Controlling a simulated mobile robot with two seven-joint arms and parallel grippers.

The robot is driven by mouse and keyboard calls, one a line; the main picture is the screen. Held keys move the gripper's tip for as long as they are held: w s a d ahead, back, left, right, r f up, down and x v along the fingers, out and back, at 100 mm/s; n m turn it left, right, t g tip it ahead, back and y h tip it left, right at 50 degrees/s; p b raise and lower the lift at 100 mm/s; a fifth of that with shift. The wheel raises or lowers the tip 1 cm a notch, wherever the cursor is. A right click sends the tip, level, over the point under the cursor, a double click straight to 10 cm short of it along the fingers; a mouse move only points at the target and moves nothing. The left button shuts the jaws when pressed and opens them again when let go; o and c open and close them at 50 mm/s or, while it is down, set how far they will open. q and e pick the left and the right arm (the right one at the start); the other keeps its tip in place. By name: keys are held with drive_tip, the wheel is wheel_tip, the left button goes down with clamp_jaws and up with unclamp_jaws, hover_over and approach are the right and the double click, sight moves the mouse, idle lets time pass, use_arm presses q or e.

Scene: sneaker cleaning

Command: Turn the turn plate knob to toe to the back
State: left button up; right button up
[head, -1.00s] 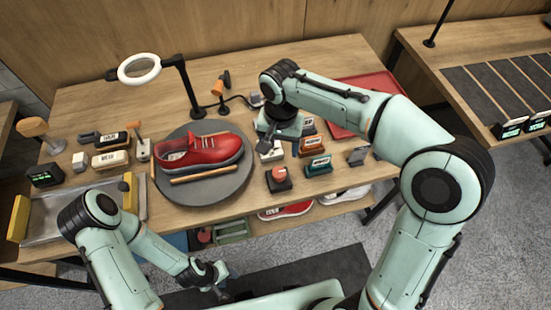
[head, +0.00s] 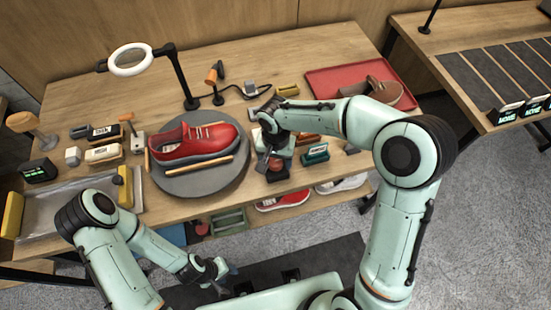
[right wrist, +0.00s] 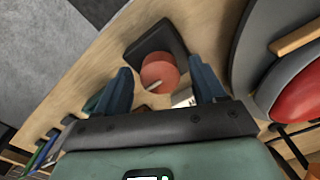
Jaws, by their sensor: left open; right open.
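The turn plate (head: 215,190) is a round grey disc on the table, left of centre. A red sneaker (head: 200,146) sits on it between wooden bars, its toe to the right. The turn plate knob (right wrist: 160,72) is a round red knob with a pale pointer mark on a black base (right wrist: 168,38). My right gripper (head: 274,158) is over the knob and partly hides it in the head view. In the right wrist view its open fingers stand either side of the knob, apart from it. My left gripper (head: 222,277) is open and empty, low in front of the table.
A red tray (head: 335,82) with a brown shoe is at the back right. A ring lamp (head: 130,60) stands behind the plate. Brushes and blocks lie to its left.

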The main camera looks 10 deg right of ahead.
drive_tip(key=c, duration=1.1)
drive_tip(key=shift+o, duration=0.2)
drive_tip(key=shift+n, duration=0.3)
drive_tip(key=n, duration=0.3)
drive_tip(key=shift+n, duration=0.3)
drive_tip(key=n, duration=0.4)
drive_tip(key=shift+n, duration=0.3)
drive_tip(key=n+p, duration=0.1)
drive_tip(key=n, duration=0.3)
drive_tip(key=shift+n, duration=0.3)
use_arm(q)
drive_tip(key=shift+w+r+p, duration=0.35)
drive_tip(key=shift+w+r, duration=0.6)
drive_tip(key=shift+r, duration=0.2)
use_arm(e)
drive_tip(key=shift+n, duration=2.2)
